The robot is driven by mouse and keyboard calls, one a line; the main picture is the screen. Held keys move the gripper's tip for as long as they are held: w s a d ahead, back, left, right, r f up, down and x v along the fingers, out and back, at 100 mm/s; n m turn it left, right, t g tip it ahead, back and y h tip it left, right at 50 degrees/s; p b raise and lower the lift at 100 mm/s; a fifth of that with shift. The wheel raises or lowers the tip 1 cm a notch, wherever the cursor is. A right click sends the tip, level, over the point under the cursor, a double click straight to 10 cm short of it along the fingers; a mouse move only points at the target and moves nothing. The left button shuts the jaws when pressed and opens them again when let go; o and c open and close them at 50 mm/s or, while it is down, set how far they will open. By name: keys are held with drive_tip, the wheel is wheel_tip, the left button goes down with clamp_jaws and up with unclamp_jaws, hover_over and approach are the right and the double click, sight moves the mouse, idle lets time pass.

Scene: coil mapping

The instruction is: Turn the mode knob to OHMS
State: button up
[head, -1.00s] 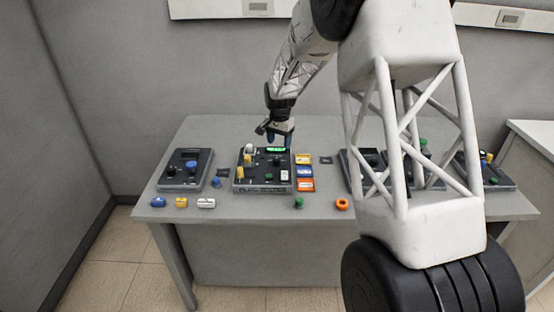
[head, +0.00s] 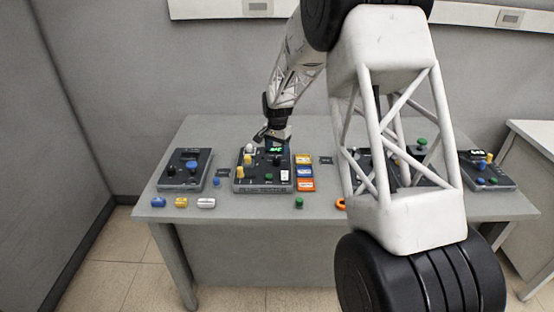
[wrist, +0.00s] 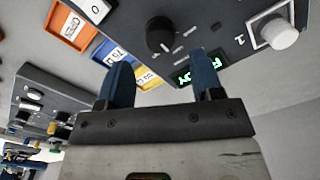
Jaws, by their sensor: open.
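The black mode knob (wrist: 160,34) shows in the wrist view on a dark panel, with small white labels around it too blurred to read for certain. Its white pointer mark faces toward the lower right of that view. My gripper (wrist: 162,66) is open, with two blue fingers apart and nothing between them. The knob appears just beyond the fingertips, roughly between them, and I see no contact. In the head view my gripper (head: 273,140) is over the back of the dark instrument (head: 240,186). A lit green display (wrist: 198,74) lies close to the right finger.
A white knob (wrist: 284,36) sits on the same panel. Orange, blue and yellow cards (head: 305,172) lie right of the instrument. Another dark box (head: 185,170) stands to its left. Loose blue, yellow and white pieces (head: 181,202) lie along the front of the table (head: 250,203).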

sight(277, 159)
drive_tip(key=shift+f, duration=2.7)
drive_tip(key=c, duration=0.9)
drive_tip(key=shift+n, duration=0.5)
drive_tip(key=n, duration=0.3)
drive_tip(key=shift+n, duration=2.5)
